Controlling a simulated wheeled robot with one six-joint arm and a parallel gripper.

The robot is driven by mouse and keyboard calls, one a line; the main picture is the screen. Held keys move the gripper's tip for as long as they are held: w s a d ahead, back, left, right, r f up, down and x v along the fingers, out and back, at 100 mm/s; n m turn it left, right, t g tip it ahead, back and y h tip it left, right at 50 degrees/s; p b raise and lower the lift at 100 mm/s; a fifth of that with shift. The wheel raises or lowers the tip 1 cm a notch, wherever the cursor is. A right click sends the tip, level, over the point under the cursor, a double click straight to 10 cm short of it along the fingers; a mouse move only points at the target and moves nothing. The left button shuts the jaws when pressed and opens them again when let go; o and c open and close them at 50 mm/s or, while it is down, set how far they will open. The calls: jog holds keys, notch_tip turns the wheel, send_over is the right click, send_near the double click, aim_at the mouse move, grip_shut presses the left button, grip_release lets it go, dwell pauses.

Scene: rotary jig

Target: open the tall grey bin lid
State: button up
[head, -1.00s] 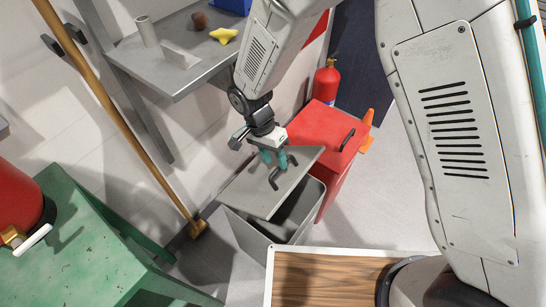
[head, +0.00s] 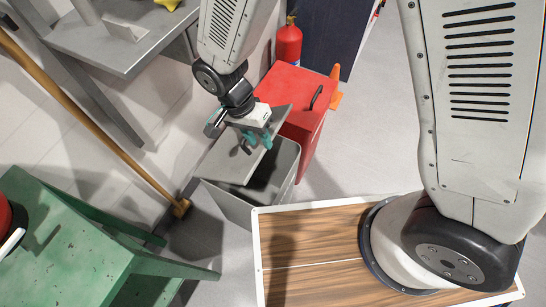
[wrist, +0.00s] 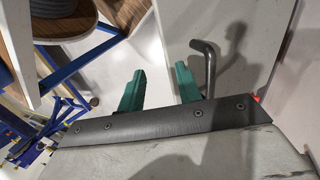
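The tall grey bin (head: 232,207) stands on the floor left of the red bin, its dark inside partly showing. Its grey lid (head: 232,168) is raised and tilted steeply, up at the back left of the opening. My gripper (head: 256,138) is at the lid's upper part, beside the dark lid handle (head: 241,147). In the wrist view my teal fingers (wrist: 158,88) are apart with nothing visible between them. The bent handle (wrist: 210,68) is just right of the right finger, outside the gap; I cannot tell whether they touch.
A red lidded bin (head: 290,92) stands close behind on the right, with a fire extinguisher (head: 289,42) beyond. A broom (head: 105,130) leans at the left. A green table (head: 65,245) is at front left, and a grey shelf (head: 130,45) is above.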

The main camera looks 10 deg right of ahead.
jog(key=s+d, duration=0.3)
jog(key=s, duration=0.4)
jog(key=shift+r, duration=0.35)
jog(key=shift+d, duration=0.1)
